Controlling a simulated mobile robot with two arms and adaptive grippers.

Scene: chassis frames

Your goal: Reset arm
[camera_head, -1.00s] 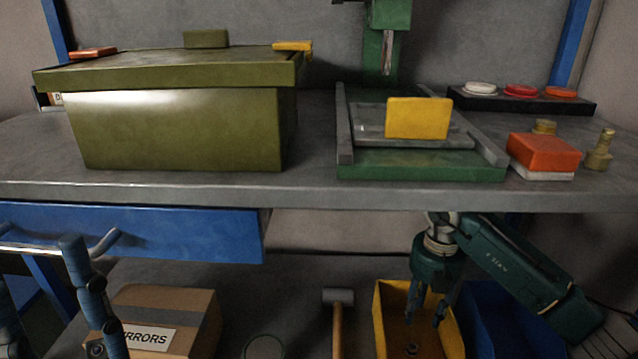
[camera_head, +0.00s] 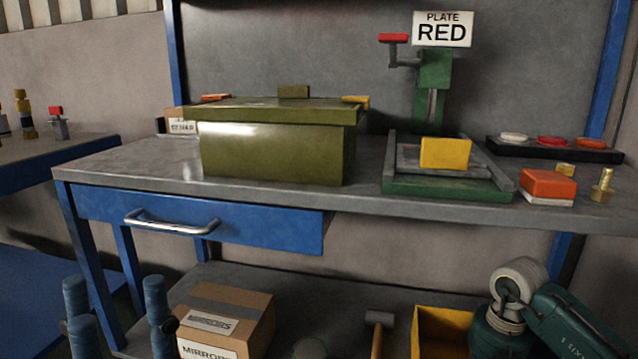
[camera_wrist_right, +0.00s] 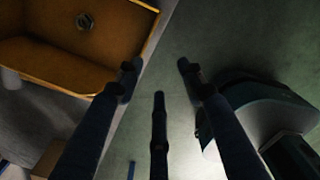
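My left gripper (camera_head: 116,283) shows at the lower left in the head view. Its blue fingers stand upright and spread apart, with nothing between them. They are below the blue drawer (camera_head: 270,228), which has a metal handle (camera_head: 170,226). My right arm comes in at the lower right in the head view, and its fingers are out of that picture. In the right wrist view my right gripper (camera_wrist_right: 159,76) has its dark fingers spread and empty.
The workbench (camera_head: 120,168) holds an olive lidded box (camera_head: 270,152), a green press (camera_head: 434,75) with a yellow block (camera_head: 445,153), and an orange block (camera_head: 548,182). Below are a cardboard box (camera_head: 245,305), a mallet (camera_head: 379,320) and the yellow bin (camera_head: 430,318).

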